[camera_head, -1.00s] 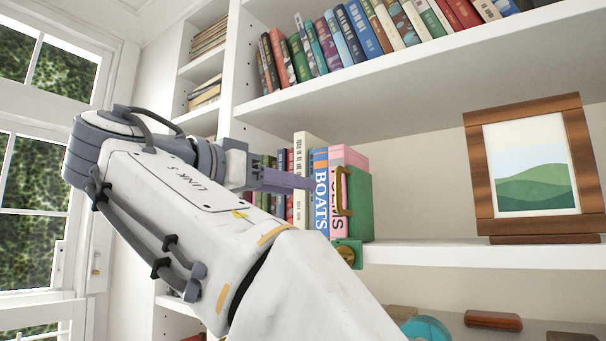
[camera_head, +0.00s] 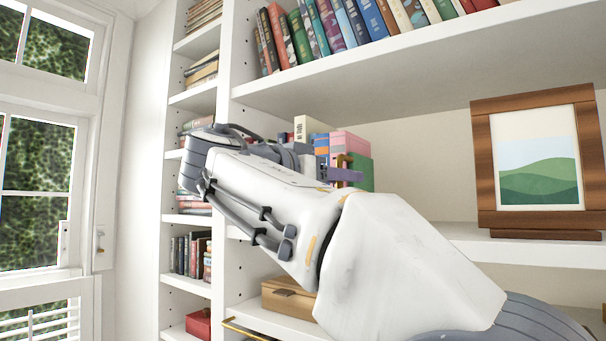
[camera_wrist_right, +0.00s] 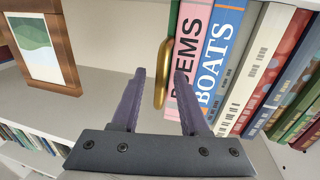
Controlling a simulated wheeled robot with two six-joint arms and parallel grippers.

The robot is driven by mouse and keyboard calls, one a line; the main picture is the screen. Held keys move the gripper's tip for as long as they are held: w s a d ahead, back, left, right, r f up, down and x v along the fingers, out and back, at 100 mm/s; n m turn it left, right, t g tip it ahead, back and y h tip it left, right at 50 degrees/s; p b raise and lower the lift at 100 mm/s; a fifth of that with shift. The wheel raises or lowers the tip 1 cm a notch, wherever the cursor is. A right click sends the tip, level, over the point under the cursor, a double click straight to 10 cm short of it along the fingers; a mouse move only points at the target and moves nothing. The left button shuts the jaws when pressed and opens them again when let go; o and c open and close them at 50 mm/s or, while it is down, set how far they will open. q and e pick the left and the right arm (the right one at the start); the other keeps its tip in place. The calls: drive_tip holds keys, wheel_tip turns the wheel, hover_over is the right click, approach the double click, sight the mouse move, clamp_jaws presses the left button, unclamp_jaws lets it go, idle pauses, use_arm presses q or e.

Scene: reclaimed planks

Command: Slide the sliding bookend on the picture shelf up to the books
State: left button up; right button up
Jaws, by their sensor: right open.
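The sliding bookend is green (camera_head: 364,176) with a brass handle (camera_wrist_right: 161,75). It stands on the picture shelf at the right end of the book row, beside the pink POEMS book (camera_wrist_right: 193,45) and the blue BOATS book (camera_wrist_right: 220,50). I see no clear gap between bookend and books. My right gripper (camera_head: 358,174) is at the bookend's front. In the right wrist view its purple fingers (camera_wrist_right: 160,74) are open, one on each side of the brass handle, not closed on it. My right arm hides the lower books and bookend base in the head view. My left gripper is not in view.
A framed landscape picture (camera_head: 538,165) stands on the same shelf to the right, with bare shelf (camera_head: 455,231) between it and the bookend. Another shelf of books (camera_head: 340,30) is above. A wooden box (camera_head: 289,298) stands on the shelf below.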

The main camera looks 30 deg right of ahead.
clamp_jaws()
idle(1.4)
